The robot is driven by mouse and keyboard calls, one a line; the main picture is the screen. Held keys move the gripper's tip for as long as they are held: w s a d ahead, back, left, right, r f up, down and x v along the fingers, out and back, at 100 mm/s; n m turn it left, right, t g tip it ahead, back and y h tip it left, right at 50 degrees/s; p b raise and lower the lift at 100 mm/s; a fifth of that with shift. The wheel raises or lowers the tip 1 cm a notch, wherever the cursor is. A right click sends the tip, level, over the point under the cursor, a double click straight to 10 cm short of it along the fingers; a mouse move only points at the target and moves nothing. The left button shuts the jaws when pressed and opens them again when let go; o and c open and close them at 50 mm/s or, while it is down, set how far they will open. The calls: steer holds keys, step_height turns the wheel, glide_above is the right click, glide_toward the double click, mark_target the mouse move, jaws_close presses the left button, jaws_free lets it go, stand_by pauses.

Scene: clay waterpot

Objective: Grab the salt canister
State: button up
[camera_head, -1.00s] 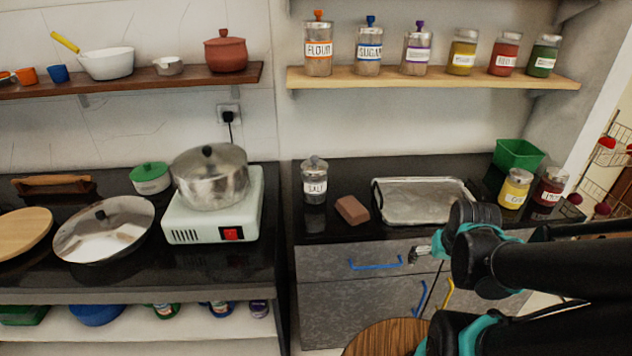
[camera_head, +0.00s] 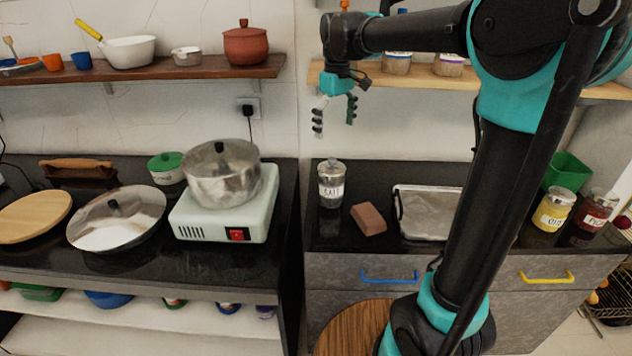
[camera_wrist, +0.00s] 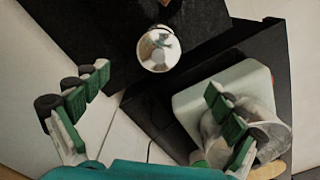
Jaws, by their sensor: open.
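The salt canister (camera_head: 331,184) is a clear jar with a metal lid and a white SALT label. It stands upright on the black counter, left of a brown block. My gripper (camera_head: 335,118) is open and empty, pointing down, high above the canister in the head view. In the wrist view the canister's round lid (camera_wrist: 158,49) shows from above, beyond and between the spread fingers of my gripper (camera_wrist: 150,120). Nothing touches the canister.
The brown block (camera_head: 368,219) and a metal tray (camera_head: 427,213) lie right of the canister. A steel pot (camera_head: 222,177) sits on a white hot plate (camera_head: 254,219) to the left. The shelf (camera_head: 384,80) with jars is close behind my gripper.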

mark_target(332, 159)
steer(key=f, duration=1.1)
steer(key=shift+w+a+f, duration=0.15)
steer(key=shift+a+f, duration=0.15)
steer(key=shift+f, duration=0.1)
steer(key=shift+w+f, duration=0.2)
steer(key=shift+f, duration=2.45)
steer(key=shift+c, duration=0.3)
steer(key=c, duration=1.9)
